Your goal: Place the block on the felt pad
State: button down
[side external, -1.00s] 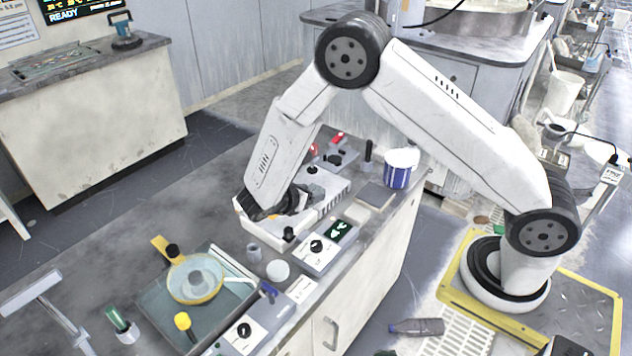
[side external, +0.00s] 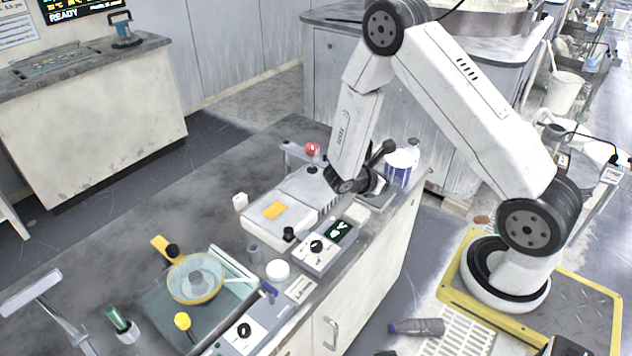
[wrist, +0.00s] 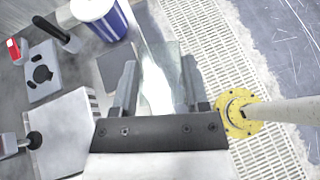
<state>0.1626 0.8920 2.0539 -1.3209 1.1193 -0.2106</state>
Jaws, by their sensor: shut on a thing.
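My gripper (side external: 368,186) is over the right part of the bench, beside the blue and white tub. In the wrist view its two fingers (wrist: 158,88) stand apart and are shut on a pale, glassy-looking block (wrist: 156,84), whose edges are hard to make out. The block is hidden in the side view. A flat dark grey square, which looks like the felt pad (wrist: 113,66), lies beside and partly behind the left finger in the wrist view. In the side view the gripper covers much of it. I cannot tell the height of the block above it.
The blue and white tub (side external: 398,172) stands close to my gripper. A white device (side external: 290,222) with an orange patch (side external: 275,210) lies to the left. A red-knobbed post (side external: 312,150) and a control box (side external: 325,247) are nearby.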

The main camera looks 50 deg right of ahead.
jog(key=shift+m+g+y, duration=0.3)
jog(key=shift+m+g, duration=0.2)
jog(key=s+d, duration=0.1)
jog(key=s, duration=0.1)
jog(key=s+d, duration=0.1)
jog(key=shift+s+d+f, duration=0.25)
jog(key=shift+s+d, duration=0.1)
jog(key=shift+w, duration=0.1)
jog(key=w+d+f, duration=0.2)
jog(key=w, duration=0.1)
jog(key=w+d+f, duration=0.2)
jog(key=w+f, duration=0.1)
jog(key=w, duration=0.1)
jog(key=w+d+f, duration=0.2)
jog(key=w+f, duration=0.1)
jog(key=shift+w+d+f, duration=0.25)
jog(key=shift+w+d, duration=0.05)
jog(key=shift+d, duration=0.05)
jog(key=shift+w+d+f, duration=0.25)
jog(key=shift+w+f, duration=0.15)
jog(key=shift+f, duration=0.1)
jog(key=shift+w+f, duration=0.15)
jog(key=shift+f, duration=1.6)
